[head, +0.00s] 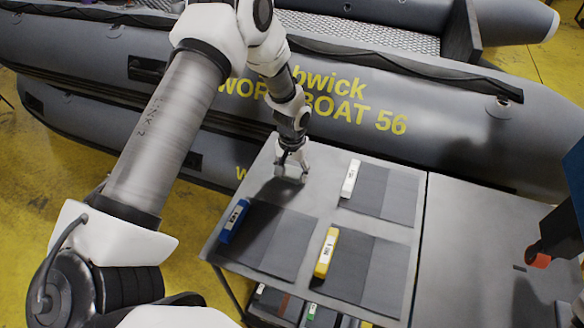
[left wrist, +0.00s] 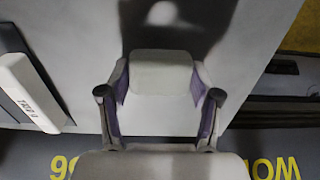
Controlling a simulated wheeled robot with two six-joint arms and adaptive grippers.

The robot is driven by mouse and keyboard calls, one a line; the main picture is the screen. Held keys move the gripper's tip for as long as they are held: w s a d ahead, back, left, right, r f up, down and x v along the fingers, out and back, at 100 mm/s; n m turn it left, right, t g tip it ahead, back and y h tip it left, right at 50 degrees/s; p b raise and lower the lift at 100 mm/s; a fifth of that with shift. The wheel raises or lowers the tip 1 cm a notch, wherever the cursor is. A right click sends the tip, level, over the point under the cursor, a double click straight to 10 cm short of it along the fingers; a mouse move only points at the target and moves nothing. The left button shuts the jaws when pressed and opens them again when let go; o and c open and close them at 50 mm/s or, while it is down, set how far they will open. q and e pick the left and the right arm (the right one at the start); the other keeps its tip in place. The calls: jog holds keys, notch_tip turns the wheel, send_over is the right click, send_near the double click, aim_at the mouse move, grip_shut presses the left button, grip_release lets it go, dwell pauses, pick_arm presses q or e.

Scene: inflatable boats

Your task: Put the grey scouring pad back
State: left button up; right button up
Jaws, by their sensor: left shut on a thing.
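A pale grey, rounded block, which looks like the grey scouring pad (left wrist: 160,73), is between the two fingers of my left gripper (left wrist: 160,100) in the left wrist view. My left gripper is shut on it. In the head view this gripper (head: 291,172) points down over the bare far left corner of the grey table (head: 318,165), left of the white labelled bar. The held pad is small and hard to make out there. Whether it touches the table I cannot tell. My right gripper is not in view.
Dark two-tone mats (head: 385,192) lie on the table, with a white bar (head: 350,179), a blue bar (head: 234,221) and a yellow bar (head: 326,252) at their left edges. A grey inflatable boat (head: 420,95) lies close behind the table. A dark blue object with an orange part (head: 540,256) stands at right.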

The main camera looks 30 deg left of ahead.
aim_at(292, 172)
pick_arm(q)
jog(key=shift+f, duration=0.15)
jog(key=o, duration=1.1)
jog(key=shift+r, duration=0.55)
notch_tip(292, 172, up, 11)
jog(key=b, duration=0.3)
jog(key=shift+r+b, duration=0.1)
jog(key=shift+b, duration=0.2)
jog(key=shift+r, duration=0.1)
